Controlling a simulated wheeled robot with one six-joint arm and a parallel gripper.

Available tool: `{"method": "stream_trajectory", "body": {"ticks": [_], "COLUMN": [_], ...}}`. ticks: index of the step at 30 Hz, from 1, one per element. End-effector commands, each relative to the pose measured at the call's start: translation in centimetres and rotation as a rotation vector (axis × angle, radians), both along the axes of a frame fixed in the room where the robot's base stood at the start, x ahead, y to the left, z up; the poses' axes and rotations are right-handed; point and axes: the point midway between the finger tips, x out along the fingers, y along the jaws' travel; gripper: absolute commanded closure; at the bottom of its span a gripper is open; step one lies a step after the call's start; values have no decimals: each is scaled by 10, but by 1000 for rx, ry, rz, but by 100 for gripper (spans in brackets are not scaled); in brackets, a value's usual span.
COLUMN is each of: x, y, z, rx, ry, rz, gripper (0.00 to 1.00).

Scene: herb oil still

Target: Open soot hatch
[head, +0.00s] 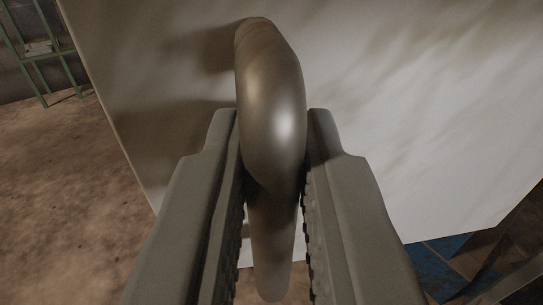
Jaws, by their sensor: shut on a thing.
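A curved, dull metal handle (272,95) stands out from a pale, flat panel (400,110), which looks like the soot hatch. My gripper (273,135) has one finger on each side of the handle and is shut on it. The handle's upper end meets the panel near the top of the view. Its lower part runs down between the fingers. The panel appears tilted in the picture, with its left edge and lower edge showing. Its hinge and frame are not in view.
Brown, worn floor (60,190) lies open to the left of the panel. A green metal rack (40,50) stands at the far upper left. Blue and dark surfaces (445,250) show below the panel at the lower right.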

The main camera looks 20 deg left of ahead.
Motion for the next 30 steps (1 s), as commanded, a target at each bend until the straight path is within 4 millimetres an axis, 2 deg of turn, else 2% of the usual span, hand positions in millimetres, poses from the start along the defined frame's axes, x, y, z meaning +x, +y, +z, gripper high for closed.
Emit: {"method": "stream_trajectory", "body": {"ticks": [19,20,22,30], "x": [-5,-5,-5,-5], "y": [-7,-7,-7,-7], "z": [2,2,2,1], "rx": [0,0,0,0], "ry": [-3,-3,-3,-1], "rz": [-2,-2,-2,-1], "gripper": [100,84,70,68]}}
